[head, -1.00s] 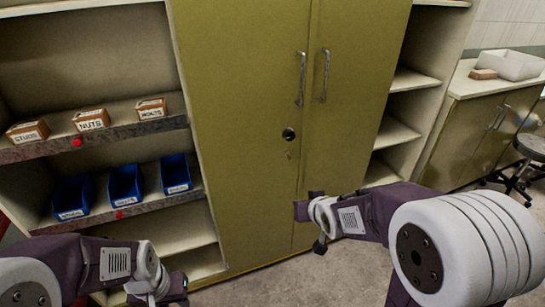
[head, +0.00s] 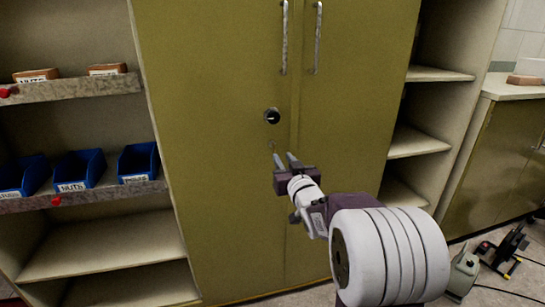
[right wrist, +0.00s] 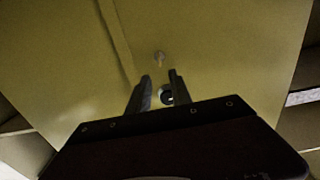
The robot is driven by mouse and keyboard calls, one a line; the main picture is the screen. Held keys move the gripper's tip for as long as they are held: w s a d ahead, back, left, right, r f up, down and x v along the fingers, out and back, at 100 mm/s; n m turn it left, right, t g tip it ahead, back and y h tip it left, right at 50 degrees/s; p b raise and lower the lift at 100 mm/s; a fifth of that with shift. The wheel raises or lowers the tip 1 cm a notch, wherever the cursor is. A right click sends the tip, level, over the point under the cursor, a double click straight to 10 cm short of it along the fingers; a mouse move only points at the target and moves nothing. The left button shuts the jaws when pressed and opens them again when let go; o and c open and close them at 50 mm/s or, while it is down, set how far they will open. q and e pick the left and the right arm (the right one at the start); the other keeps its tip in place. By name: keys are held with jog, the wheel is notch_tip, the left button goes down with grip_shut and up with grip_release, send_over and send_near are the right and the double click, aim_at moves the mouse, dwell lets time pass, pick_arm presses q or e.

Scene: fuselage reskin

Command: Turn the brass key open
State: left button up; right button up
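The small brass key (head: 271,145) is in the left door of the olive cabinet (head: 225,190), below a round black lock dial (head: 272,116). It is tiny and its turn angle is hard to read. My right gripper (head: 283,156) is in front of the door, just below the key, with its two fingers apart and nothing between them. In the right wrist view the key (right wrist: 158,57) shows just beyond the open fingertips (right wrist: 160,74). The dial (right wrist: 167,97) shows between the fingers there. I cannot tell the gap from fingertips to key. My left gripper is out of view.
Two upright door handles (head: 284,40) are above the dial. Shelves with blue bins (head: 78,172) and small boxes (head: 36,76) stand at left. Open shelves (head: 418,142) are at right. Equipment (head: 463,270) sits on the floor at lower right.

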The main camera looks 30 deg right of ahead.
aim_at(274, 147)
jog(key=x, duration=0.9)
jog(key=shift+b, duration=0.45)
grip_shut()
dwell(0.8)
